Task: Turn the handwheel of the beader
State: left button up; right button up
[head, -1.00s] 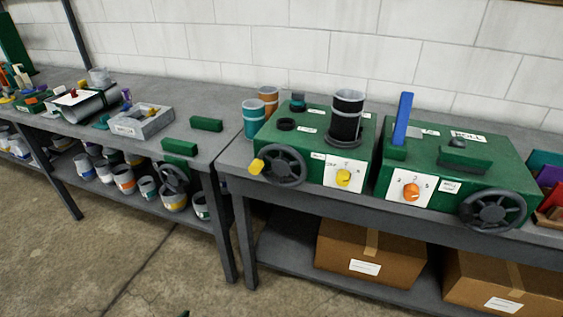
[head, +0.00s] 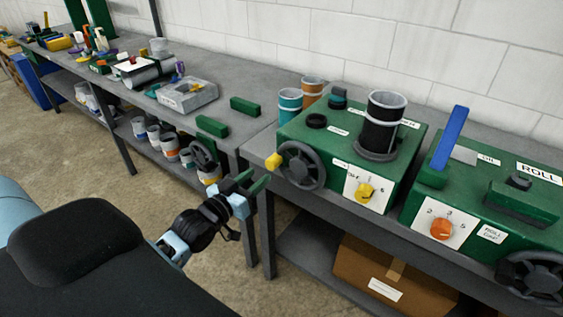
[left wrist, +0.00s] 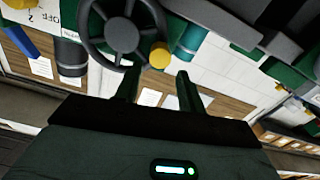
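A green machine (head: 340,143) stands on the bench with a black cylinder (head: 383,128) on top. Its dark spoked handwheel (head: 301,167) is on the front face, with a yellow knob (head: 273,161) on the rim's left. I cannot read a beader label on it. My left gripper (head: 254,183) is open and empty, in front of the bench, left of and slightly below the wheel. In the left wrist view the handwheel (left wrist: 122,34) and yellow knob (left wrist: 159,55) show beyond the two spread fingers (left wrist: 157,88); nothing is between them. My right gripper is not in view.
A second green machine (head: 480,205), labelled ROLL, has its own handwheel (head: 537,277) and a blue lever (head: 450,137). A yellow dial (head: 365,191) sits right of the first wheel. A cardboard box (head: 380,270) lies on the lower shelf. Floor in front is clear.

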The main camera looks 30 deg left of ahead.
aim_at(269, 166)
pick_arm(q)
jog(key=w, duration=0.7)
jog(key=shift+w+d, duration=0.3)
jog(key=shift+w, duration=0.05)
grip_shut()
